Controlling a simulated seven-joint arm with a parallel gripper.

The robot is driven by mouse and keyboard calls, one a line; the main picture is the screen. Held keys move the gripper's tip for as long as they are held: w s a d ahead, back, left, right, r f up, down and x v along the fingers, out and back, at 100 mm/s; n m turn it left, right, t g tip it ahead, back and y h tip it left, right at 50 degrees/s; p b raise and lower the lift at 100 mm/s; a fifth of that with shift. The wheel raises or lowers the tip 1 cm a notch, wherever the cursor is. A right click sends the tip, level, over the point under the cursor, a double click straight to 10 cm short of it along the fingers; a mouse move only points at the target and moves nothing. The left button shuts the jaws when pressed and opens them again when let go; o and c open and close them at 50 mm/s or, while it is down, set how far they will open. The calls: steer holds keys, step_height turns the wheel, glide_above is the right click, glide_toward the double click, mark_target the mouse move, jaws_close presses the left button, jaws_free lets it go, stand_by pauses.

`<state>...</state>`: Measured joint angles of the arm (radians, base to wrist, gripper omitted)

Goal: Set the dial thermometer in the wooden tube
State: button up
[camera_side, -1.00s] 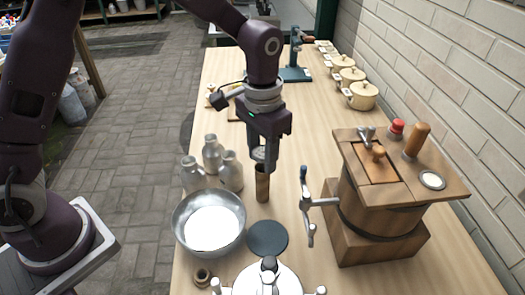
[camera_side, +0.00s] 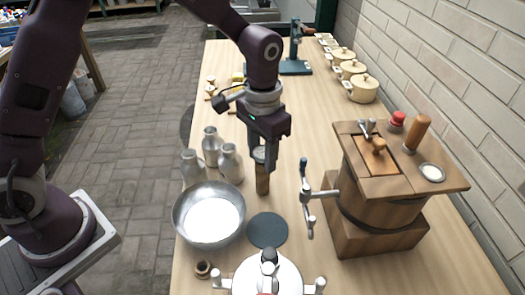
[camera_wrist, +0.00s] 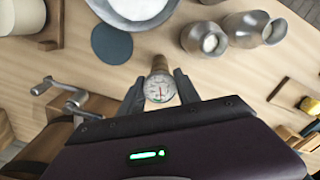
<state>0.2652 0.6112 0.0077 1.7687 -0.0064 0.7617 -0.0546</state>
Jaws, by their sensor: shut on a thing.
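The dial thermometer (camera_wrist: 159,89) has a round white face with a red needle. My gripper (camera_side: 261,163) is shut on it, with one finger on each side of the dial. In the side view the dial (camera_side: 260,153) shows between the fingers. The wooden tube (camera_side: 262,183) stands upright on the table directly below the dial; its top (camera_wrist: 160,63) shows just past the dial in the wrist view. The thermometer's stem is hidden, so I cannot tell how deep it sits in the tube.
Several metal milk cans (camera_side: 230,163) and a steel bowl (camera_side: 209,213) stand left of the tube. A dark round disc (camera_side: 268,231) lies in front. A wooden churn (camera_side: 380,205) with a crank (camera_side: 308,195) stands to the right. Cream pots (camera_side: 362,89) line the wall side.

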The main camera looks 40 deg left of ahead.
steer(key=shift+f, duration=0.5)
steer(key=shift+r, duration=0.1)
steer(key=o, duration=1.1)
steer(key=c, duration=0.3)
steer(key=shift+r, duration=0.1)
steer(key=shift+r, duration=2.4)
